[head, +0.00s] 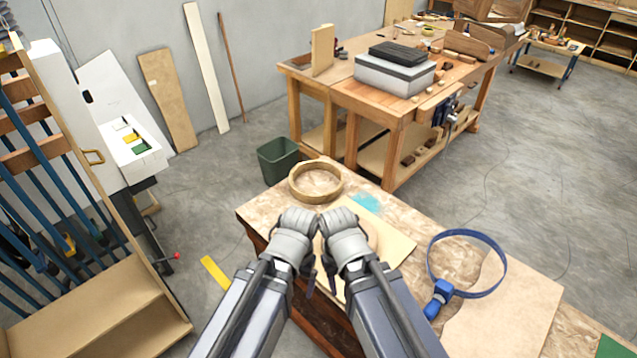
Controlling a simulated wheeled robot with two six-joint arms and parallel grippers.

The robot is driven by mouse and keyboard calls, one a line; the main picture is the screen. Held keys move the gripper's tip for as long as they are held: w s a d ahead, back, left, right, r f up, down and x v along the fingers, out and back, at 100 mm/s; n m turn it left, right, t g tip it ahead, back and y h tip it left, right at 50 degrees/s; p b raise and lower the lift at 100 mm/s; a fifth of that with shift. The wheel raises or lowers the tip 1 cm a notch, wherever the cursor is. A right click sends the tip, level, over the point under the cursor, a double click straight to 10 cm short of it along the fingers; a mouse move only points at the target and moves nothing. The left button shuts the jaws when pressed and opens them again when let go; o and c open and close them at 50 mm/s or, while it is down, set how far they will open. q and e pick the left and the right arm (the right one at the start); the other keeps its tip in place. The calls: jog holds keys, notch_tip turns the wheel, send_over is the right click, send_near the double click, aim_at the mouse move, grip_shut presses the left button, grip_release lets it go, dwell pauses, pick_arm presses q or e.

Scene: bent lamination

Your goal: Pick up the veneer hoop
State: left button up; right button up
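The veneer hoop (293,190) is a pale wooden ring lying flat near the far left corner of the workbench. My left gripper (298,217) and my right gripper (340,218) are side by side just in front of the hoop, on its near side. Both seem apart from the hoop. Their fingers are hidden or too small to make out, so I cannot tell whether they are open or shut. My arms hide part of the bench's near side.
A blue band clamp (504,272) rests on the bench (255,208) to the right, by pale sheets (398,243). A light-blue patch (366,203) is right of the hoop. A green bin (277,163) stands behind the bench. A larger wooden workbench (385,104) stands beyond.

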pick_arm(q)
jog(key=shift+c, duration=0.2)
jog(key=shift+f, duration=0.2)
jog(key=shift+c, duration=0.7)
notch_tip(320, 180, down, 2)
jog(key=b, duration=0.2)
jog(key=shift+f+b, duration=0.15)
jog(key=shift+b, duration=0.15)
jog(key=c, duration=0.3)
jog(key=shift+f, duration=0.15)
jog(key=shift+c, duration=0.8)
jog(key=shift+r, duration=0.2)
jog(key=shift+c, duration=0.3)
jog(key=shift+a, duration=0.1)
